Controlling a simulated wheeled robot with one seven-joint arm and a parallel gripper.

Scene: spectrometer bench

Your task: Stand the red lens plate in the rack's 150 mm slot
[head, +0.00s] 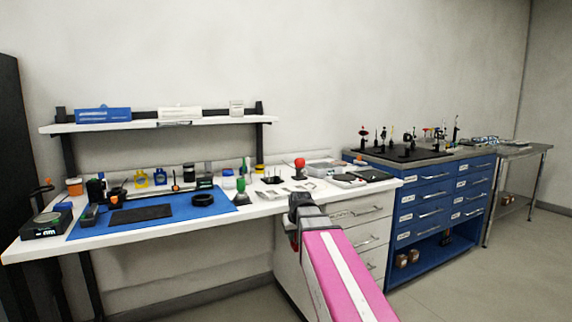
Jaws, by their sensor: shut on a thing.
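My gripper (300,201) is a dark shape at the end of my pink arm, at the front edge of the white bench, right of its middle. Its fingertips are too small and too covered to make out. A round red piece, which looks like the red lens plate (300,162), shows just above and beyond the gripper, in line with it. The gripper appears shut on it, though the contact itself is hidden. I cannot clearly pick out the rack or read any slot marks. Small dark items (273,180) and pale flat pieces (299,186) lie near the gripper.
A blue mat (215,206) with tools and bottles covers the bench's left part. A shelf (160,125) with boxes is above. A grey tray (326,168) lies right of the red piece. A blue drawer cabinet (430,205) carrying optics stands at right.

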